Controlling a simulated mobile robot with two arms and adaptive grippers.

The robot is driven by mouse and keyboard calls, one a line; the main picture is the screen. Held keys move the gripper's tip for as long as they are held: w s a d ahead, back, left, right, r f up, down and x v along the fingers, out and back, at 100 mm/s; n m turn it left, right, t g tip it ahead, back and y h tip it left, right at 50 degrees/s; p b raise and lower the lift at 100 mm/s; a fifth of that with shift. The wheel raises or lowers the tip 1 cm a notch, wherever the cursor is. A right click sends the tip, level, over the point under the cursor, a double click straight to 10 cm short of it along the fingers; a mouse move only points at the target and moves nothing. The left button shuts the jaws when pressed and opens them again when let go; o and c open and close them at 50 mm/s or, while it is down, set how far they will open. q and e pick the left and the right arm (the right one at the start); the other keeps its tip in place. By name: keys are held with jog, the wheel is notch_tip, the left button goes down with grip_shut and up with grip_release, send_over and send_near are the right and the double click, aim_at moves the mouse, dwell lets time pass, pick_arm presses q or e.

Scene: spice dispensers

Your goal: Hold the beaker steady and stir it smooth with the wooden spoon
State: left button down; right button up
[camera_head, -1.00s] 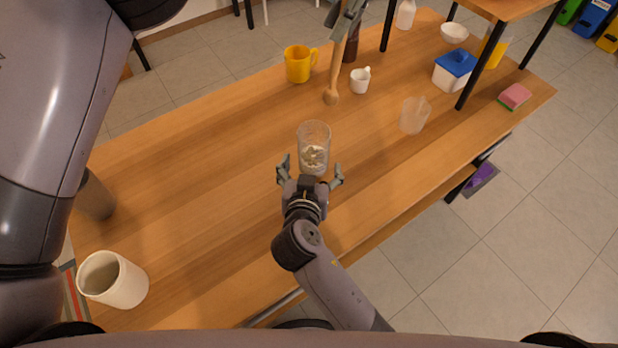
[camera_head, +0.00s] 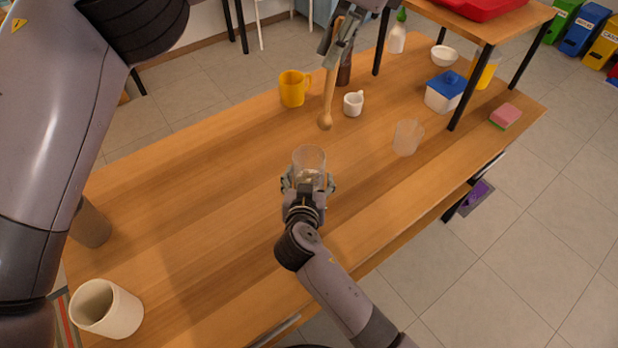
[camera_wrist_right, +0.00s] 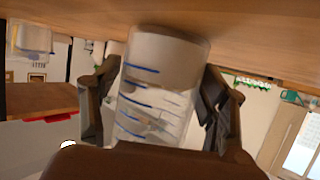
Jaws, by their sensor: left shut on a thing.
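The clear glass beaker (camera_head: 309,157) stands upright on the wooden table, with pale lumpy contents low inside. My right gripper (camera_head: 308,182) is around it from the near side. In the right wrist view the beaker (camera_wrist_right: 160,90) shows blue marks, and a finger lies against each side. My left gripper (camera_head: 338,45), at the top of the head view, is shut on the wooden spoon (camera_head: 328,98). The spoon hangs bowl down, beyond the beaker and slightly right of it, apart from it. The fingers hide the beaker's lower part in the head view.
A yellow mug (camera_head: 293,89), a small white cup (camera_head: 353,104) and a dark bottle (camera_head: 345,70) stand near the spoon. A clear jug (camera_head: 407,138) is right of the beaker. A blue-lidded box (camera_head: 445,92) and sponge (camera_head: 505,117) lie further right.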

jog(key=c, duration=1)
jog(key=shift+o, duration=0.2)
dwell(0.6)
